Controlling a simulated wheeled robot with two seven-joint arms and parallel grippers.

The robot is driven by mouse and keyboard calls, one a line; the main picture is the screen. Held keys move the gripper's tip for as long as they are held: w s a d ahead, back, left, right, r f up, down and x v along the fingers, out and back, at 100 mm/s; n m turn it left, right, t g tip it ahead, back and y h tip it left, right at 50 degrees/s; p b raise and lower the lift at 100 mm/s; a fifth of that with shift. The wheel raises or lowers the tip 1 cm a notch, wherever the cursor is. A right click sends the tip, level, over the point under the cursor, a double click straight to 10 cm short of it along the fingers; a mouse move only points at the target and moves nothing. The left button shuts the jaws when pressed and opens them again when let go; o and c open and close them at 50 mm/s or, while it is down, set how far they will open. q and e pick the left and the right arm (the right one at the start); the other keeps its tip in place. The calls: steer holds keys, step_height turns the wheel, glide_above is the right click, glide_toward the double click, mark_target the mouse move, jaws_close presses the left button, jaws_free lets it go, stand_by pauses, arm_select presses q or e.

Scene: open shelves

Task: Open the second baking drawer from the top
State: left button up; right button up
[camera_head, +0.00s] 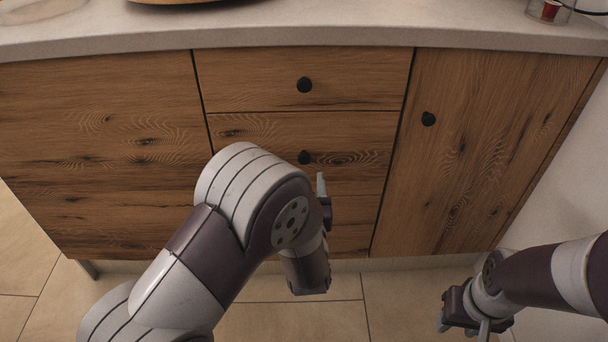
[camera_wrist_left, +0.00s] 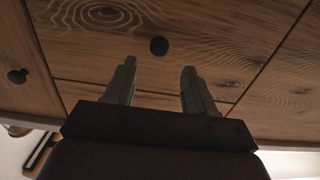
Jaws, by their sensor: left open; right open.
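The second drawer (camera_head: 245,130) is a wooden front with a round black knob (camera_head: 305,157). It looks closed, flush with the fronts around it. My left gripper (camera_head: 322,185) is mostly hidden behind my left arm in the head view, just below and right of that knob. The left wrist view is upside down relative to the head view. There the two fingers (camera_wrist_left: 160,82) are apart and empty, and the knob (camera_wrist_left: 158,46) shows beyond their tips, roughly between them. Contact with the knob is not visible. My right gripper (camera_head: 463,326) is open and empty, low at the right.
The top drawer (camera_head: 250,80) has its own knob (camera_head: 305,85). A cabinet door (camera_head: 480,150) with a knob (camera_head: 428,119) stands to the right, and a wide wooden panel (camera_head: 100,150) to the left. The pale countertop (camera_head: 300,28) overhangs above. Tiled floor (camera_head: 290,318) lies below.

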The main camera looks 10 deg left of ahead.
mark_target(304, 160)
arm_select(q)
steer(key=b+x, duration=0.1)
steer(key=x, duration=0.4)
steer(key=shift+w+f, duration=0.15)
steer(key=shift+w+a+b, duration=0.1)
steer(key=shift+w+b, duration=0.2)
steer(key=shift+w, duration=0.15)
arm_select(e)
step_height(304, 160, down, 2)
steer(key=shift+f, duration=0.2)
arm_select(q)
steer(key=shift+c, duration=0.3)
jaws_close()
steer(key=shift+s, duration=0.1)
